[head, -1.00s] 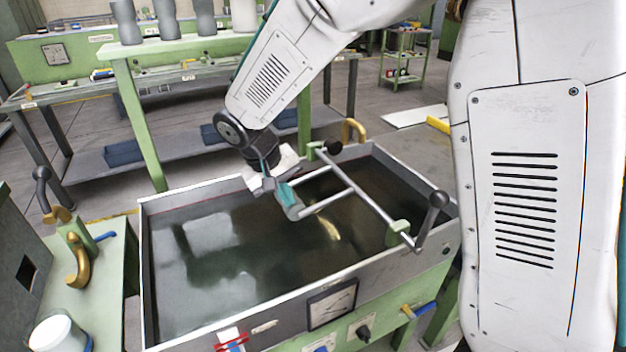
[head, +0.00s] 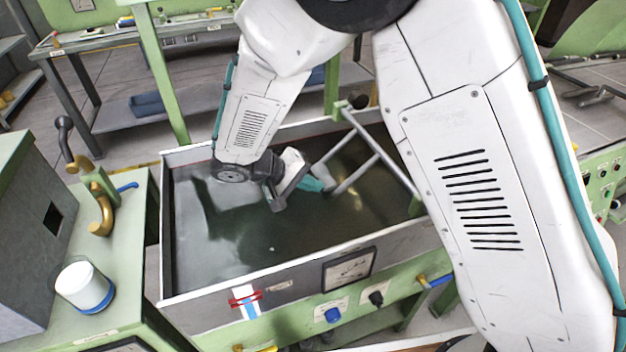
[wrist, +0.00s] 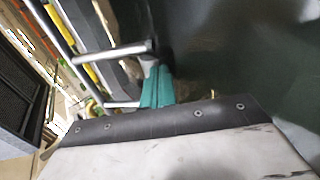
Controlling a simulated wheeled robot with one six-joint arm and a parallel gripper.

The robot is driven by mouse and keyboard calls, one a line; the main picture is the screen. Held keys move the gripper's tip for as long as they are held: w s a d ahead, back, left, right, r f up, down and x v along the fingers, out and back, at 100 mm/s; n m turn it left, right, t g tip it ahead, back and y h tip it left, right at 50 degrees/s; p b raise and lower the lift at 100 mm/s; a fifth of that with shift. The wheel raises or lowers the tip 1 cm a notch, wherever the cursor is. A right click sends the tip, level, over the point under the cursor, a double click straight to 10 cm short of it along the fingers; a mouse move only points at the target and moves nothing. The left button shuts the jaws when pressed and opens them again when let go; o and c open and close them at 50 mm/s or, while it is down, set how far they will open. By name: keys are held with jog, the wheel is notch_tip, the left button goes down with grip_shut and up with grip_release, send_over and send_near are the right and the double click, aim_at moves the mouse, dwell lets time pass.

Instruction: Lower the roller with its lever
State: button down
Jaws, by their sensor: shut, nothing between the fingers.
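A grey metal frame of bars (head: 380,150) crosses the right part of a tank of dark liquid (head: 240,215). I cannot make out a separate roller on it. The black-knobbed lever at the frame's near end is hidden behind my arm in the head view. My gripper (head: 314,185) is over the tank, its teal fingers shut and empty, close to the ends of two bars. In the wrist view the teal fingers (wrist: 157,88) are together beside the bars (wrist: 112,52); whether they touch is unclear.
My arm fills the right of the head view. The tank's left half is open.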

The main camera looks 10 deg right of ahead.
jog(key=shift+s+d+f, duration=0.1)
jog(key=shift+d+f, duration=0.15)
jog(key=shift+f, duration=0.15)
jog(key=shift+a+r, duration=0.1)
jog(key=v, duration=1.4)
jog(key=shift+a+r, duration=0.15)
jog(key=shift+r, duration=0.15)
